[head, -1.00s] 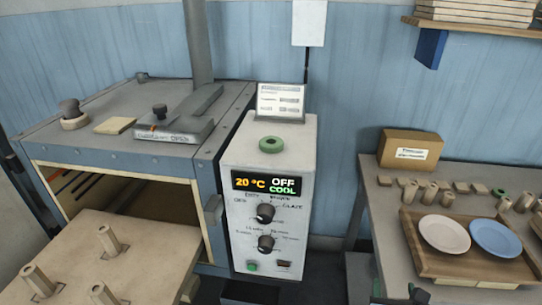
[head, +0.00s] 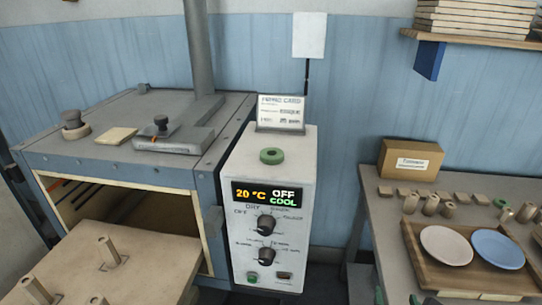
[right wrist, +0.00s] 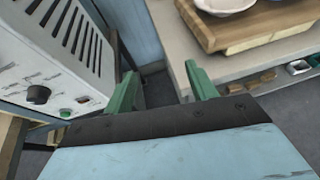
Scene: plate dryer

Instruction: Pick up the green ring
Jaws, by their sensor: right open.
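A green ring (head: 271,156) with a dark centre hole lies flat on top of the white control box in the head view. A smaller green ring-like piece (head: 500,203) lies among small parts on the right table. My right gripper (head: 398,298) barely shows at the bottom edge of the head view, well below and to the right of the ring on the box. In the right wrist view its green fingers (right wrist: 161,88) are apart with nothing between them, and neither ring shows there. My left gripper is not in view.
The control box (head: 230,165) reads 20 °C, OFF, COOL, with a card standing behind the ring. The dryer (head: 120,172) stands open at left, with a slab bearing posts before it. A wooden tray (head: 432,275) with two plates sits on the right table.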

